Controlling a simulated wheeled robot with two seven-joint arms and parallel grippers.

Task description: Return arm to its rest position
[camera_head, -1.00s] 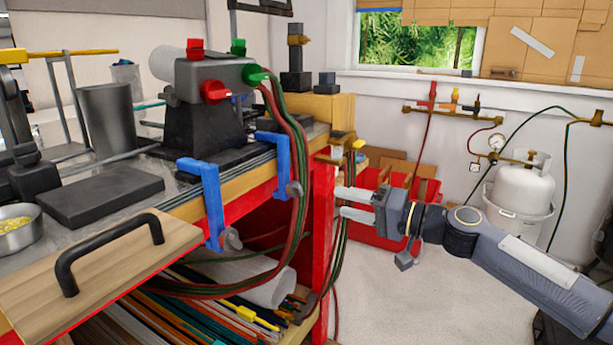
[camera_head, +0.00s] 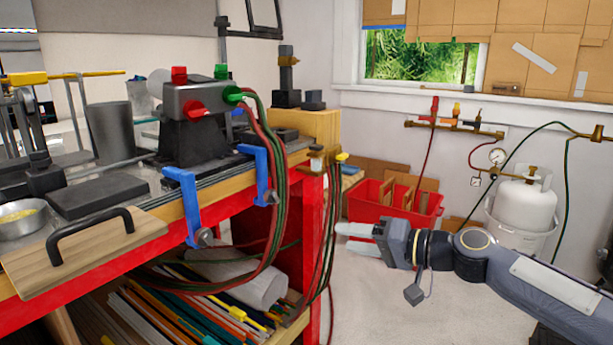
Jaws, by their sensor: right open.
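My right gripper (camera_head: 358,238) is at the end of the grey arm that comes in from the right. Its two pale fingers point left, toward the red bench leg. The fingers are apart, and nothing shows between them. The gripper is in front of the red bin and to the right of the bench, with a gap to the hanging hoses. My left gripper is not in view.
A red bin (camera_head: 372,205) and a white gas tank (camera_head: 525,208) stand behind. Pale floor (camera_head: 385,310) is clear below the arm.

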